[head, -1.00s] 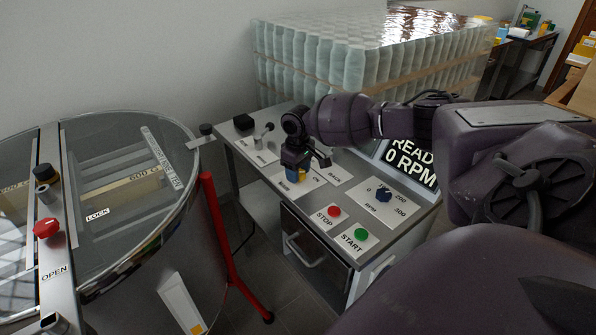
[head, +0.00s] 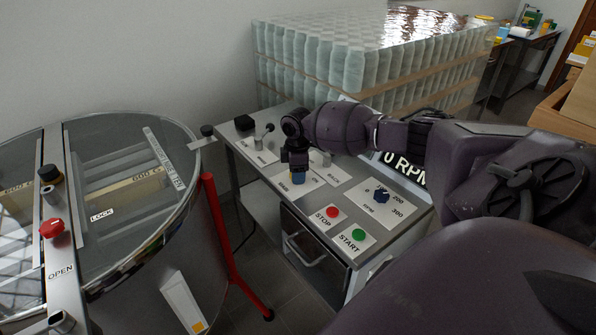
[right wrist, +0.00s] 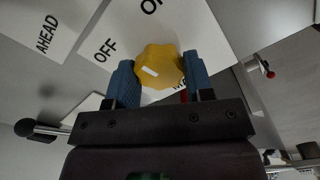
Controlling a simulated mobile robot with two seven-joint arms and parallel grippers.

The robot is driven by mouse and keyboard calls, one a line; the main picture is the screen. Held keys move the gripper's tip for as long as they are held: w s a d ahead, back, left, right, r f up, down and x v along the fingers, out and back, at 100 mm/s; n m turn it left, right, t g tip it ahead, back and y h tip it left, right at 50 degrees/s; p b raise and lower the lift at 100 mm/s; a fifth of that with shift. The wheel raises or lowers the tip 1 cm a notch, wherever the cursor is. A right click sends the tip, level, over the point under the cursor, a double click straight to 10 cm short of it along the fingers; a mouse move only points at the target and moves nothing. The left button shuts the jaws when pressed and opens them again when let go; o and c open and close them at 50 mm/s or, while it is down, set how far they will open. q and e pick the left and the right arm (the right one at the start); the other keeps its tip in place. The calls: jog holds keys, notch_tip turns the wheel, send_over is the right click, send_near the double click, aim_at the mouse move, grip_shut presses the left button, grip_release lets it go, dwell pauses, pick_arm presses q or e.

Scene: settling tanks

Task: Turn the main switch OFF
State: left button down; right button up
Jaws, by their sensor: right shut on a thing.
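The main switch is a yellow lobed knob (right wrist: 158,62) with a white mark, on a white plate (right wrist: 205,28) lettered OFF and ON. In the right wrist view the knob sits between the blue fingertips of my right gripper (right wrist: 156,82), which is shut on it. The white mark lies on the knob's left part, on the side of the OFF lettering; its exact setting is hard to tell. In the head view my right gripper (head: 298,173) is down at the panel, and its fingers hide most of the knob. My left gripper is not in view.

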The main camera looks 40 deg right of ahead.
jog(key=n, duration=0.5)
jog(key=shift+n, duration=0.3)
dwell(0.4)
jog(key=o, duration=0.9)
notch_tip(320, 180, up, 11)
jog(key=shift+f+p, duration=0.1)
jog(key=shift+p, duration=0.4)
